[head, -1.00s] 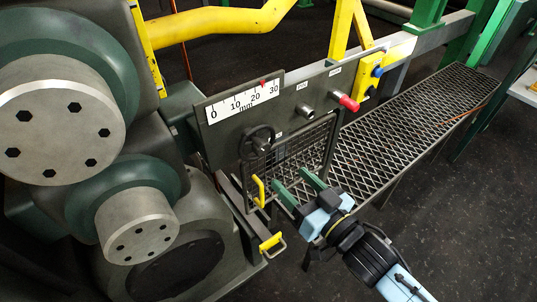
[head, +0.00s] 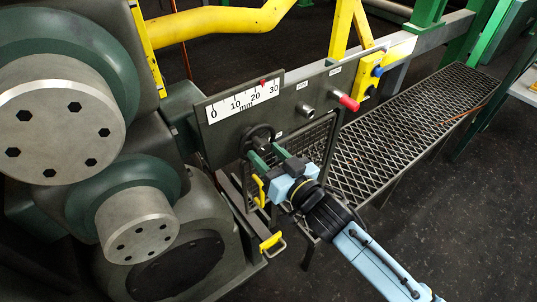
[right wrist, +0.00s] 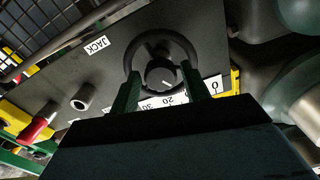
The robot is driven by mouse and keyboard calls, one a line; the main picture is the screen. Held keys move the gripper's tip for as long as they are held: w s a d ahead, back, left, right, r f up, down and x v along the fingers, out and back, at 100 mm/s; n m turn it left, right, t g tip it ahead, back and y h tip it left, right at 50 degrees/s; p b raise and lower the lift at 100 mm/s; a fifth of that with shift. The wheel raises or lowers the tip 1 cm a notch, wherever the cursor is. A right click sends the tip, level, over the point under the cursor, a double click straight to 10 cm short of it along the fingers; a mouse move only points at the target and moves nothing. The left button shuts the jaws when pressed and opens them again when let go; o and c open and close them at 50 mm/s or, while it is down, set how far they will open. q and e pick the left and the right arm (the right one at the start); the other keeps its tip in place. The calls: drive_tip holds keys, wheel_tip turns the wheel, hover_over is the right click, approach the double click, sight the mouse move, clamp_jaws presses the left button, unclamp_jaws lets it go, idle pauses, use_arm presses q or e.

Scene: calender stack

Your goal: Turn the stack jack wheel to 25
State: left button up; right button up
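The jack wheel (head: 262,132) is a small dark handwheel on the grey panel, below the scale. In the right wrist view the wheel (right wrist: 161,41) shows as a ring around a round hub, next to a "JACK" label. The white mm scale (head: 243,101) runs 0 to 30, and its red pointer (head: 263,82) stands between 20 and 30. My right gripper (head: 264,151) is open, its green fingers at the wheel. In the right wrist view the gripper (right wrist: 162,76) has a finger on each side of the hub, overlapping the rim; contact is unclear. My left gripper is out of view.
A red-tipped knob (head: 349,103) and a metal stub (head: 305,111) stick out of the panel at right. A wire mesh guard (head: 318,145) sits beside the wheel. Yellow handles (head: 271,242) stand below. Big rollers (head: 62,118) fill the left.

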drive_tip(key=c, duration=0.7)
drive_tip(key=shift+o, duration=0.2)
drive_tip(key=shift+n, duration=0.3)
drive_tip(key=shift+d+n+p, duration=0.1)
drive_tip(key=shift+n+p, duration=0.55)
drive_tip(key=shift+n, duration=0.25)
drive_tip(key=n+p, duration=0.1)
drive_tip(key=n, duration=0.1)
drive_tip(key=shift+n, duration=0.4)
drive_tip(key=n+p, duration=0.1)
drive_tip(key=n, duration=0.4)
drive_tip(key=shift+w+d+n, duration=0.1)
drive_tip(key=shift+w+n, duration=0.05)
drive_tip(key=shift+n, duration=0.25)
drive_tip(key=o, duration=1)
